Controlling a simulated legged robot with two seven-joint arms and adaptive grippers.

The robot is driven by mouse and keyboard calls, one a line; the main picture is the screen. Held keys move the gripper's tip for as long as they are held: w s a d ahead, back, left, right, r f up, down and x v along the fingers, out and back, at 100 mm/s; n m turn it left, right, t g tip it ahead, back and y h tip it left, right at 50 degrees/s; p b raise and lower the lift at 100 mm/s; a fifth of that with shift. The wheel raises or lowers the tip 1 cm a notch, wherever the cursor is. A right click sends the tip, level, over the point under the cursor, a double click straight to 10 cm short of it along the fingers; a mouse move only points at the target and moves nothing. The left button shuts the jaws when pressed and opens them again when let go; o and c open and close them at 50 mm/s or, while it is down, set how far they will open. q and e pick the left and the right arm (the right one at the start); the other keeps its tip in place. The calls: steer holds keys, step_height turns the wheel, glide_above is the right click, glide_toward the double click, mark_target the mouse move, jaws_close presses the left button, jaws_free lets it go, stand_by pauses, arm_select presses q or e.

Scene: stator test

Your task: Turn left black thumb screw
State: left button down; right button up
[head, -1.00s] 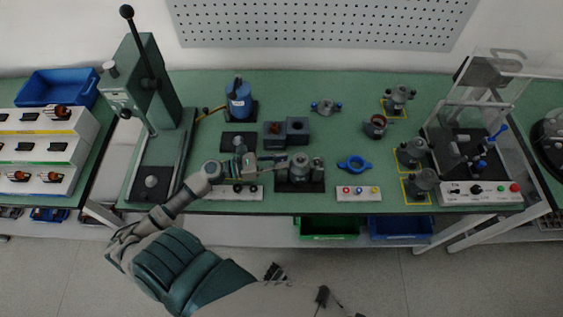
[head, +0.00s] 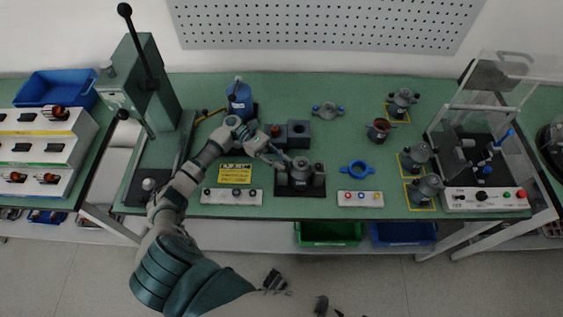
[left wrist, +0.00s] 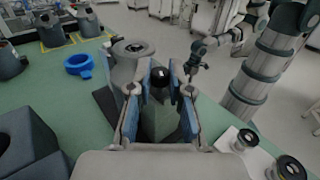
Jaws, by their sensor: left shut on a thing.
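The grey stator fixture (head: 301,173) stands on a black base plate at the front middle of the table. My left gripper (head: 283,164) reaches its left side from the upper left. In the left wrist view my left gripper (left wrist: 162,95) has its blue-padded fingers on both sides of the black thumb screw (left wrist: 160,77), shut on it. The screw's round black top shows between the fingertips. In the head view the fingers and fixture hide most of the screw. My right gripper (left wrist: 194,62) hangs away from the table in the left wrist view, too small to read.
A button box (head: 360,199) and a blue ring (head: 357,169) lie right of the fixture. A knob box (head: 232,197) and a yellow label (head: 235,174) lie left. Dark blocks (head: 299,134) stand behind. A green press (head: 146,95) stands far left.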

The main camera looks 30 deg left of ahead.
arm_select(q)
steer(key=shift+w+m+g, duration=0.1)
steer(key=shift+m+g, duration=0.6)
steer(key=shift+g, duration=0.4)
arm_select(e)
steer(key=shift+w+r, duration=0.1)
steer(key=shift+r, duration=0.3)
steer(key=shift+w+r, duration=0.1)
steer(key=shift+r, duration=0.05)
arm_select(q)
steer(key=c, duration=1.1)
jaws_free()
steer(key=shift+a+f, duration=0.1)
arm_select(e)
steer(key=shift+a, duration=0.1)
arm_select(q)
steer(key=shift+o, duration=0.2)
